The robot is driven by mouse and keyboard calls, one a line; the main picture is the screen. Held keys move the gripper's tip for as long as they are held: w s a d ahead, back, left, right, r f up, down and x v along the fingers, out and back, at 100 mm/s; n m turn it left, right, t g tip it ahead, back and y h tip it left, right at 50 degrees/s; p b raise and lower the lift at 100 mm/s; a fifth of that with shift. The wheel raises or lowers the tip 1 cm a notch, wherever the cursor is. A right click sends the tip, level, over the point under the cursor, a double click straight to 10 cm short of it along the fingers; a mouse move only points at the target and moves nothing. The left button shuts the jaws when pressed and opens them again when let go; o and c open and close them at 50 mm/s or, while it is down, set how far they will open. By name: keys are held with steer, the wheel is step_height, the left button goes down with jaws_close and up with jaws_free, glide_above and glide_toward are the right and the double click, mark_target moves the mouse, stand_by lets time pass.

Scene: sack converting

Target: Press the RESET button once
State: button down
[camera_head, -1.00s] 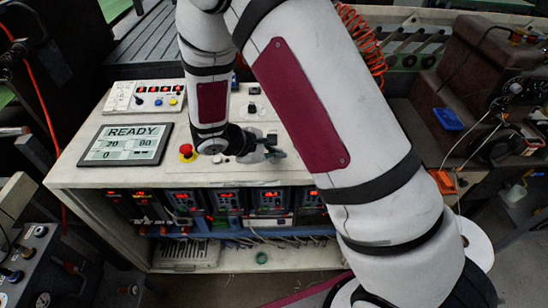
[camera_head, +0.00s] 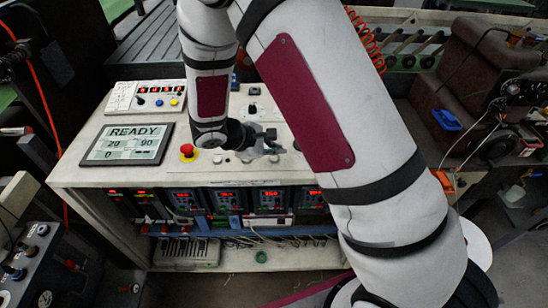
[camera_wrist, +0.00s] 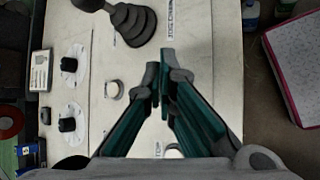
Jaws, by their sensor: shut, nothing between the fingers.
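The white control desk (camera_head: 80,172) carries several buttons and knobs. No RESET lettering is readable in either view, so I cannot tell which button is RESET. In the wrist view, a round metal-rimmed button (camera_wrist: 114,89) lies left of my gripper (camera_wrist: 160,80). Another round button (camera_wrist: 173,151) is partly hidden behind the fingers. My gripper is shut and empty, its fingertips pointing over the desk top. In the head view my gripper (camera_head: 268,139) is right of the red mushroom button (camera_head: 187,151), and small pale buttons (camera_head: 218,160) lie near it. Contact with the desk cannot be seen.
A display reading READY (camera_head: 125,143) and a box of coloured buttons (camera_head: 147,97) stand on the desk's left. In the wrist view a black-booted lever (camera_wrist: 132,20) rises beyond the fingers, and black knobs (camera_wrist: 68,64) sit left. A pink-edged white thing (camera_wrist: 298,60) lies right, off the desk.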

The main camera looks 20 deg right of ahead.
steer(key=shift+r+p, duration=0.8)
steer(key=shift+r, duration=1.65)
step_height(320, 180, up, 9)
steer(key=m+y, duration=0.1)
steer(key=m, duration=0.3)
glide_above(276, 160)
steer(key=s+d, duration=0.2)
steer(key=s, duration=0.2)
steer(key=s+a+r+m+t+y, duration=0.1)
steer(key=s+r+m+y, duration=0.3)
steer(key=s+r, duration=0.3)
steer(key=s+a+r+m+t+y+b, duration=0.1)
steer(key=s+r+m+y, duration=0.2)
steer(key=s+r, duration=0.5)
steer(key=s+m, duration=0.1)
steer(key=s, duration=0.4)
steer(key=shift+a+m+t+y, duration=0.15)
steer(key=shift+m+t+y, duration=0.15)
steer(key=shift+t+y, duration=0.1)
